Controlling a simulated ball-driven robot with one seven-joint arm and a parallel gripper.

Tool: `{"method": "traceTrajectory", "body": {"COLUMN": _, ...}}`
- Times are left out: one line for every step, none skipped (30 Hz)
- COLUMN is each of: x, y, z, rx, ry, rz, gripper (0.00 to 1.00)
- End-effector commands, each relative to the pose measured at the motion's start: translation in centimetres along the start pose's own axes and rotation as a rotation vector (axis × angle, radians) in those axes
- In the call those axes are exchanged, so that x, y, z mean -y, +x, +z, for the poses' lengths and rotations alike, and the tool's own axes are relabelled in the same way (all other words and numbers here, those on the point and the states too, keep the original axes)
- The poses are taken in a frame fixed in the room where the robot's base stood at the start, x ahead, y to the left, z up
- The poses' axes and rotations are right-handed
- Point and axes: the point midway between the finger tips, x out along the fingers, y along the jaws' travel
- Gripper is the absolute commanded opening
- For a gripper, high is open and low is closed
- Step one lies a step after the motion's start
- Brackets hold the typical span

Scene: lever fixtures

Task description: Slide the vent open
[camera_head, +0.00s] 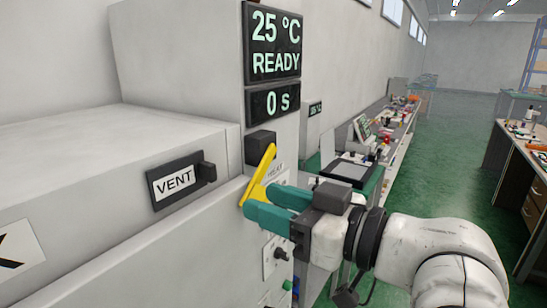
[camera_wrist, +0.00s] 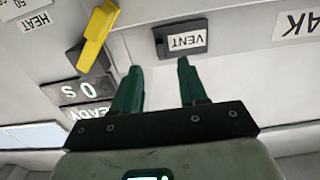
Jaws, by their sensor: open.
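The vent (camera_head: 178,181) is a black plate with a white VENT label on the front of the pale grey machine. Its dark slider knob (camera_head: 207,172) stands out at the plate's right end. In the wrist view the vent plate (camera_wrist: 182,38) appears upside down, just beyond the fingertips. My gripper (camera_head: 264,203) has teal fingers, to the right of the vent in the head view. In the wrist view my gripper (camera_wrist: 160,68) is open and empty, its fingers apart from the knob.
A yellow lever (camera_head: 260,172) on a black mount rises close beside my fingers; it also shows in the wrist view (camera_wrist: 97,35). Displays (camera_head: 273,45) above read 25 °C, READY and 0 s. A cluttered bench (camera_head: 395,140) runs along the wall behind. Green floor lies to the right.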

Motion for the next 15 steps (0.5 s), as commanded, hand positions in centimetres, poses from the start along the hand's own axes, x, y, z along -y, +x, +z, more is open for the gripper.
{"method": "traceTrajectory", "body": {"x": 0.3, "y": 0.2, "z": -0.9, "rx": -0.015, "ry": -0.008, "rz": -0.012, "gripper": 0.43}}
{"method": "traceTrajectory", "body": {"x": 0.5, "y": 0.3, "z": -1.1, "rx": -0.02, "ry": -0.011, "rz": -0.016, "gripper": 0.43}}
{"method": "traceTrajectory", "body": {"x": 0.5, "y": 0.5, "z": -1.3, "rx": -0.024, "ry": -0.013, "rz": -0.019, "gripper": 0.43}}
{"method": "traceTrajectory", "body": {"x": 0.6, "y": 0.7, "z": -1.4, "rx": -0.025, "ry": -0.013, "rz": -0.02, "gripper": 0.43}}
{"method": "traceTrajectory", "body": {"x": 0.6, "y": 1.0, "z": -1.4, "rx": -0.025, "ry": -0.012, "rz": -0.021, "gripper": 0.43}}
{"method": "traceTrajectory", "body": {"x": 0.6, "y": 1.4, "z": -1.3, "rx": -0.024, "ry": -0.011, "rz": -0.02, "gripper": 0.43}}
{"method": "traceTrajectory", "body": {"x": 0.5, "y": 1.8, "z": -1.3, "rx": -0.022, "ry": -0.01, "rz": -0.02, "gripper": 0.43}}
{"method": "traceTrajectory", "body": {"x": 0.6, "y": 2.3, "z": -1.4, "rx": -0.022, "ry": -0.01, "rz": -0.021, "gripper": 0.43}}
{"method": "traceTrajectory", "body": {"x": 0.6, "y": 3.0, "z": -1.4, "rx": -0.022, "ry": -0.01, "rz": -0.021, "gripper": 0.43}}
{"method": "traceTrajectory", "body": {"x": 0.6, "y": 3.5, "z": -1.4, "rx": -0.021, "ry": -0.01, "rz": -0.02, "gripper": 0.43}}
{"method": "traceTrajectory", "body": {"x": 0.6, "y": 4.1, "z": -1.4, "rx": -0.021, "ry": -0.01, "rz": -0.02, "gripper": 0.43}}
{"method": "traceTrajectory", "body": {"x": 0.7, "y": 4.9, "z": -1.4, "rx": -0.021, "ry": -0.009, "rz": -0.021, "gripper": 0.43}}
{"method": "traceTrajectory", "body": {"x": 0.6, "y": 5.4, "z": -1.4, "rx": -0.02, "ry": -0.009, "rz": -0.02, "gripper": 0.43}}
{"method": "traceTrajectory", "body": {"x": 0.7, "y": 6.0, "z": -1.4, "rx": -0.02, "ry": -0.009, "rz": -0.02, "gripper": 0.43}}
{"method": "traceTrajectory", "body": {"x": 0.7, "y": 6.7, "z": -1.5, "rx": -0.02, "ry": -0.009, "rz": -0.02, "gripper": 0.43}}
